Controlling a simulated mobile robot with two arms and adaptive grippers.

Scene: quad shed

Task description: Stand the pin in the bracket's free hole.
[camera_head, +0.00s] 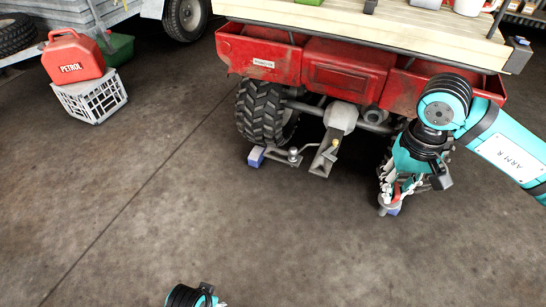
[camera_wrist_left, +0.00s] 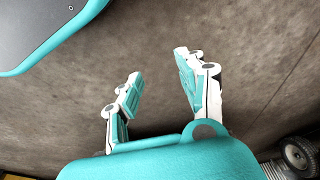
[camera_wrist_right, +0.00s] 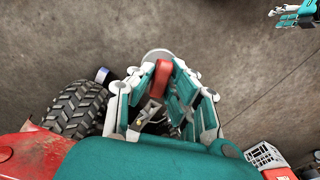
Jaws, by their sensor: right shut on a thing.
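My right gripper (camera_head: 390,195) points down beside the quad's right rear wheel, above the floor. It is shut on a red piece with a pale grey round end, which looks like the pin (camera_wrist_right: 162,78); the fingers hide part of it. The metal bracket (camera_head: 322,163) sticks out low behind the quad, left of this gripper and apart from it. It also shows between the fingers in the right wrist view (camera_wrist_right: 151,112). Its holes are too small to tell. My left gripper (camera_wrist_left: 158,95) is open and empty over bare floor; only its edge shows in the head view.
A tow ball (camera_head: 294,155) sits on a bar left of the bracket. Blue blocks (camera_head: 256,157) lie by the rear wheels (camera_head: 266,110). The red quad (camera_head: 345,70) carries a wooden deck. A white crate (camera_head: 92,97) with a petrol can (camera_head: 73,58) stands left. The foreground floor is clear.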

